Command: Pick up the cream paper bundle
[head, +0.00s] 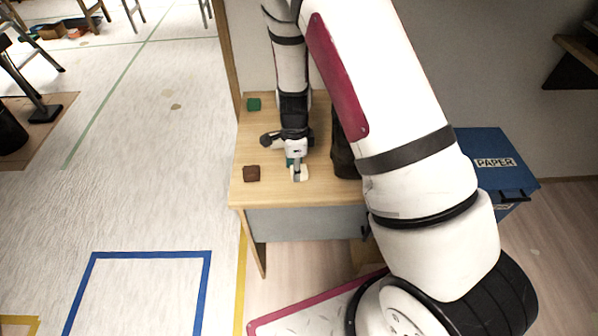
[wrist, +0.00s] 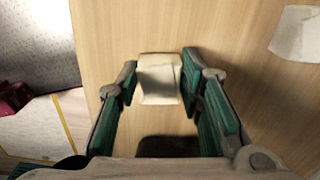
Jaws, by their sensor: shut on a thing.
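The cream paper bundle (wrist: 160,80) sits between the two green-padded fingertips of my gripper (wrist: 160,75) in the wrist view, close to the wooden tabletop. My gripper is shut on it, with a finger along each side. In the head view my gripper (head: 296,162) points down at the table's front part, and a small cream piece (head: 301,175) shows at its tips. I cannot tell whether the bundle still touches the table. The arm hides part of the tabletop in the head view.
The wooden table (head: 275,194) also bears a brown block (head: 251,173), a green block (head: 254,104) and a tall dark object (head: 343,155). Another whitish piece (wrist: 296,34) lies at the wrist view's upper right. A blue bin marked PAPER (head: 505,178) stands right of the table.

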